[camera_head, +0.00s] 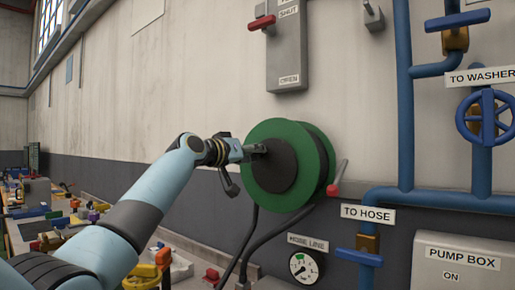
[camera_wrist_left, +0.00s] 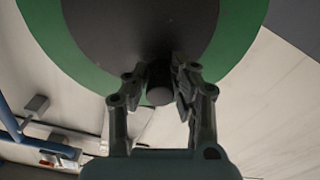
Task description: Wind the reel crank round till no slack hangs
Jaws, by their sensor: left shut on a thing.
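The reel (camera_head: 312,150) is a green disc with a dark round hub, mounted on the wall in the middle of the head view. Its green rim (camera_wrist_left: 238,30) and dark hub fill the top of the left wrist view. My left gripper (camera_head: 254,150) reaches the hub's left side, and its fingers (camera_wrist_left: 165,85) are closed around a dark round crank knob (camera_wrist_left: 159,94). In the head view the gripper mostly hides the knob. A dark hose (camera_head: 262,243) hangs in two lengths below the reel. My right gripper is not in view.
A lever with a red end (camera_head: 333,190) sits close to the reel's right side. Blue pipes (camera_head: 404,100), a gauge (camera_head: 304,267) and a pump box (camera_head: 460,265) line the wall at right. A cluttered bench (camera_head: 60,235) stands at left.

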